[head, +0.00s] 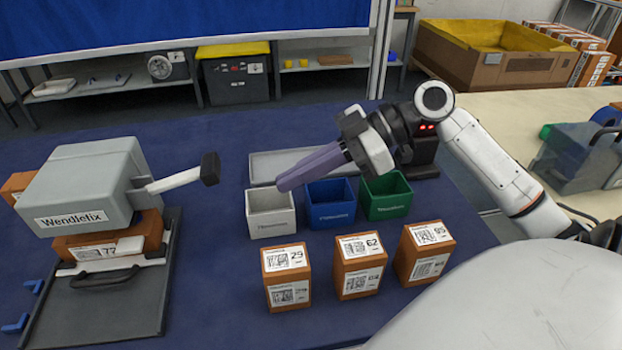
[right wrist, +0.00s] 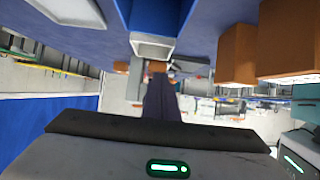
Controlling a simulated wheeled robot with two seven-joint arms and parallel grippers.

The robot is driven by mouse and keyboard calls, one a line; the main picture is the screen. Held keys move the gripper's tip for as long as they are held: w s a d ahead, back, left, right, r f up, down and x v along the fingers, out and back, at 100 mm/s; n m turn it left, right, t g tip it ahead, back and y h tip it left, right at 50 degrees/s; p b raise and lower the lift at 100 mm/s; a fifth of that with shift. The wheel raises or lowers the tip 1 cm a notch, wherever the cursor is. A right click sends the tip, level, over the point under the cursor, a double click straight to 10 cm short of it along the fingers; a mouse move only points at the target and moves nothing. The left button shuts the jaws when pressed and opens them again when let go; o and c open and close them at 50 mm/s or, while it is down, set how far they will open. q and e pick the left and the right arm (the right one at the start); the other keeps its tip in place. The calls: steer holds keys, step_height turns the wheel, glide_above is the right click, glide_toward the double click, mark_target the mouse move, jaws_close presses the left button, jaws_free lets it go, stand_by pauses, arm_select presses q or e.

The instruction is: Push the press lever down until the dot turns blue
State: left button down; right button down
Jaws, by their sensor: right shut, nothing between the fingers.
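The grey press (head: 85,180) marked "Wendlefix" stands at the left of the blue table. Its pale lever (head: 172,181) sticks out to the right, tilted slightly up, and ends in a black knob (head: 210,169). A brown box labelled 77 (head: 105,243) sits under the press head. I cannot make out a dot on the press. My right gripper (head: 284,185) is shut and empty, its long purple-grey fingers pointing left towards the lever. Its tips are to the right of the knob and apart from it. The fingers also show in the right wrist view (right wrist: 160,98). My left gripper is out of view.
White (head: 270,222), blue (head: 331,213) and green (head: 387,205) bins stand below and right of my right gripper. Brown boxes 29 (head: 286,287), 62 (head: 358,277) and 95 (head: 424,263) stand in front. A flat grey tray (head: 265,168) lies behind. Table between lever and bins is clear.

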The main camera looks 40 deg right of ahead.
steer(key=shift+s+d+f, duration=0.1)
steer(key=shift+s+d, duration=0.25)
steer(key=shift+d, duration=0.2)
steer(key=shift+s+d+f, duration=0.1)
steer(key=shift+s+d, duration=0.25)
steer(key=shift+d, duration=0.2)
